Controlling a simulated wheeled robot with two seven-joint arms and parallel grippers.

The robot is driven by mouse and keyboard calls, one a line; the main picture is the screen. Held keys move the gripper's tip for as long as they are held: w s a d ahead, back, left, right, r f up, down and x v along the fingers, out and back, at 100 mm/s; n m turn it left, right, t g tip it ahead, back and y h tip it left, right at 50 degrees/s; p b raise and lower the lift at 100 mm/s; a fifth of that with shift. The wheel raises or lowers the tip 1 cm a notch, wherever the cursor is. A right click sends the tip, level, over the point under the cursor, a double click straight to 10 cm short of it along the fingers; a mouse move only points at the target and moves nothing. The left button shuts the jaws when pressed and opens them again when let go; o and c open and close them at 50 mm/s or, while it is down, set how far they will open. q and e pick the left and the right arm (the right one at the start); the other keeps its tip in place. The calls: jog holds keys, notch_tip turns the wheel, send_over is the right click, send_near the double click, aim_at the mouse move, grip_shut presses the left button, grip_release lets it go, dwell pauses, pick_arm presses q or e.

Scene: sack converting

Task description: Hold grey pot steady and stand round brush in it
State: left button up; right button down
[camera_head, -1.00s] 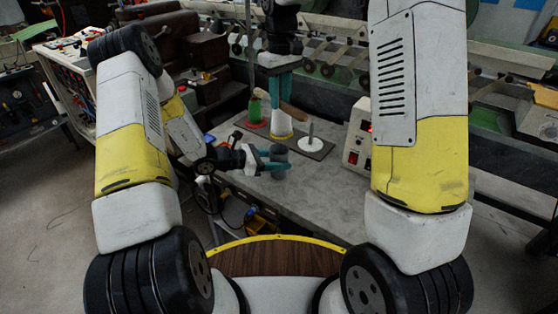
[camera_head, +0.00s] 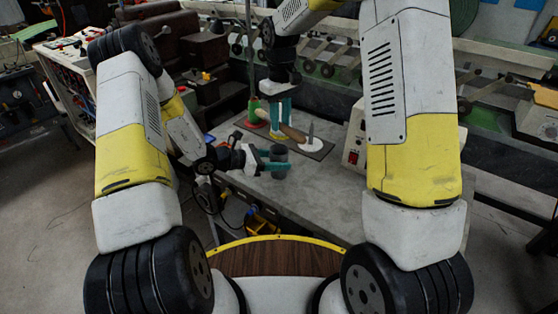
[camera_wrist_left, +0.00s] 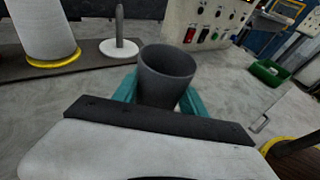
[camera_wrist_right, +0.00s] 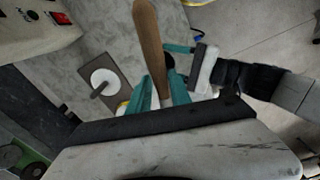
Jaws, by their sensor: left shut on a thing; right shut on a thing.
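My right gripper (camera_head: 282,128) is shut on the round brush (camera_head: 293,134), above and behind the pot. Its wooden handle slants down right in the head view and runs long between the fingers in the right wrist view (camera_wrist_right: 150,40). The brush head is hidden. In the right wrist view the handle partly covers the dark pot (camera_wrist_right: 169,62).
A dark board (camera_head: 322,154) behind the pot carries a white disc with a peg (camera_head: 311,143) and a white, yellow-rimmed cylinder (camera_wrist_left: 42,30). A control box (camera_head: 355,140) stands right. The table front right is clear.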

jog(key=shift+f, duration=2.6)
jog(key=c, duration=1.1)
grip_release()
jog(key=shift+r, duration=0.1)
notch_tip(320, 180, up, 12)
jog(key=shift+f, duration=0.1)
